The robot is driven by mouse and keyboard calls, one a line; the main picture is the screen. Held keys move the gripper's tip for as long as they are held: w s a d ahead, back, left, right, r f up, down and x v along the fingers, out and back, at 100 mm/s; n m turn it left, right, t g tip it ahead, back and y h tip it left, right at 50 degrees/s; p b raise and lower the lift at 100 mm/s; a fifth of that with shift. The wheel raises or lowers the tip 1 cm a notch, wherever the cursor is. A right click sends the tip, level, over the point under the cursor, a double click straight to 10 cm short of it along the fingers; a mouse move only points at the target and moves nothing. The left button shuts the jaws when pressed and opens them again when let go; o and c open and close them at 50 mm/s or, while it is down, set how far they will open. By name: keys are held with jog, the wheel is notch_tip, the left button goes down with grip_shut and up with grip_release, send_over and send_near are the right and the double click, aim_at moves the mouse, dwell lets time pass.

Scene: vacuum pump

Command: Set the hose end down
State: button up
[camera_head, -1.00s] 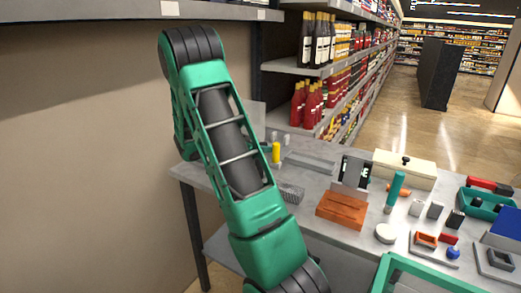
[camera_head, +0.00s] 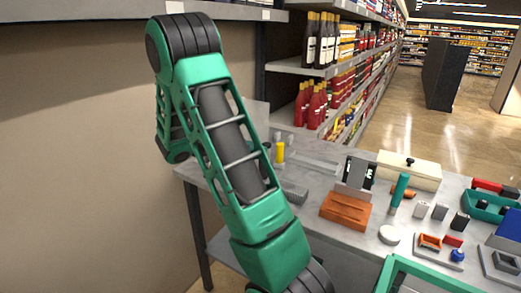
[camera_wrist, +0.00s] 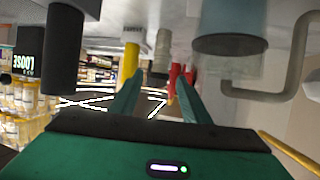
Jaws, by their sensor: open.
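My gripper (camera_wrist: 160,88) shows in the wrist view with its two green fingers apart. Nothing is clearly held between them. The wrist view is upside down, with the tabletop along the top. A grey ribbed fitting (camera_wrist: 162,52) stands beyond the fingertips, and a yellow cylinder (camera_wrist: 130,60) is just left of it. A bent grey tube (camera_wrist: 283,92) runs at the right beside a bluish translucent cylinder (camera_wrist: 229,25). I cannot tell which of these is the hose end. In the head view my arm hides the gripper; the yellow cylinder (camera_head: 280,152) stands at the table's back left.
A dark post (camera_wrist: 65,45) and a display reading LOOSE (camera_wrist: 28,62) are at the wrist view's left. On the table (camera_head: 318,235) are an orange block (camera_head: 345,209), a cream lidded box (camera_head: 408,170) and a white disc (camera_head: 389,235). A wall (camera_head: 80,130) stands close at left.

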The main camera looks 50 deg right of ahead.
jog(key=v, duration=0.5)
jog(key=shift+f, duration=0.1)
dwell(0.4)
jog(key=s+a+r+n+g+y, duration=0.1)
jog(key=s+y, duration=0.2)
jog(key=s, duration=0.6)
jog(key=s+a+r+g+y, duration=0.1)
jog(key=s+r+y, duration=0.15)
jog(key=s, duration=0.55)
jog(key=s+a+f+n+t+y, duration=0.1)
jog(key=a+n, duration=0.3)
jog(key=a, duration=0.4)
jog(key=s+a+f+n+t+y, duration=0.1)
jog(key=s+a+n+y, duration=0.3)
jog(key=a, duration=0.3)
jog(key=s+a+f+n+t+y, duration=0.2)
jog(key=a+n+y, duration=0.1)
jog(key=a, duration=0.5)
jog(key=shift+a+n, duration=0.3)
jog(key=shift+n, duration=0.3)
jog(key=shift+s+f, duration=0.1)
jog(key=shift+s, duration=0.05)
